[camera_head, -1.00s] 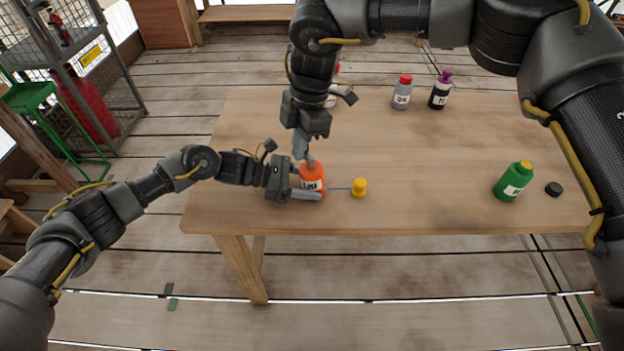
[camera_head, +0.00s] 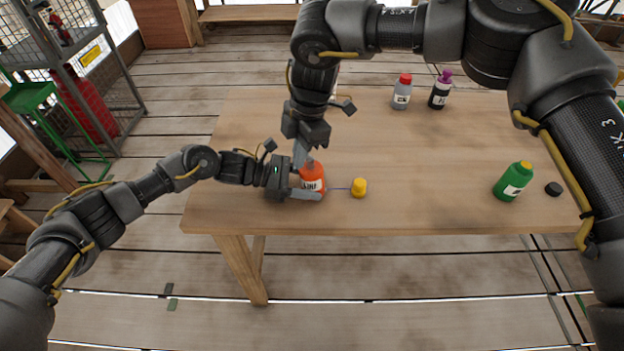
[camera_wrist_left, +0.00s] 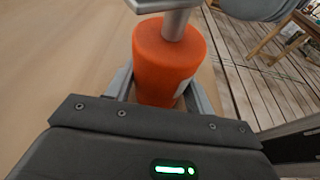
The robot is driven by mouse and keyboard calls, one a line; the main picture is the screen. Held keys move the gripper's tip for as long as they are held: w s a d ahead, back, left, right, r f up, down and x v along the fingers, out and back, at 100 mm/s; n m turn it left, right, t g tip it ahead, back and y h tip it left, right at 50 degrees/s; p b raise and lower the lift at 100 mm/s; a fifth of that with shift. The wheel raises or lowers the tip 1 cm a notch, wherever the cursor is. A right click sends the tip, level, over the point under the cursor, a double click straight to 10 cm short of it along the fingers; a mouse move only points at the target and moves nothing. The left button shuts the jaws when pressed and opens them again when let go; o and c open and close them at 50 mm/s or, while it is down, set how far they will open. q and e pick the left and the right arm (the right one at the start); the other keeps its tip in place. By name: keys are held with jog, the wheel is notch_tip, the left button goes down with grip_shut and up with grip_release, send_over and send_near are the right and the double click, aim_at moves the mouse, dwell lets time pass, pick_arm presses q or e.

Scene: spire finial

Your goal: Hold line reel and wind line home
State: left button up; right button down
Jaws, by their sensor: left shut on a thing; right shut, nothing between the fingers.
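The orange line reel (camera_head: 312,179) with a white label stands on the table near its front left part. My left gripper (camera_head: 307,185) is shut around its sides. In the left wrist view the reel (camera_wrist_left: 163,62) sits between my left fingers (camera_wrist_left: 160,92), with a grey rod-like part over its top. My right gripper (camera_head: 302,155) points down at the top of the reel, shut with nothing between its fingers. A thin blue line (camera_head: 341,188) runs from the reel to a yellow weight-like piece (camera_head: 359,187) on the table to its right.
A grey bottle (camera_head: 402,92) with a red cap and a dark bottle (camera_head: 440,90) with a purple top stand at the back. The table's middle (camera_head: 430,150) is clear.

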jog(key=shift+w, duration=0.15)
jog(key=shift+w+d, duration=0.15)
jog(key=shift+w, duration=0.2)
jog(key=shift+w, duration=0.75)
dwell(0.5)
jog(key=shift+w+d, duration=0.3)
dwell(0.5)
jog(key=shift+s+a, duration=0.2)
jog(key=shift+a, duration=0.15)
jog(key=shift+r, duration=0.15)
notch_tip(320, 180, up, 7)
dwell(0.8)
dwell(0.4)
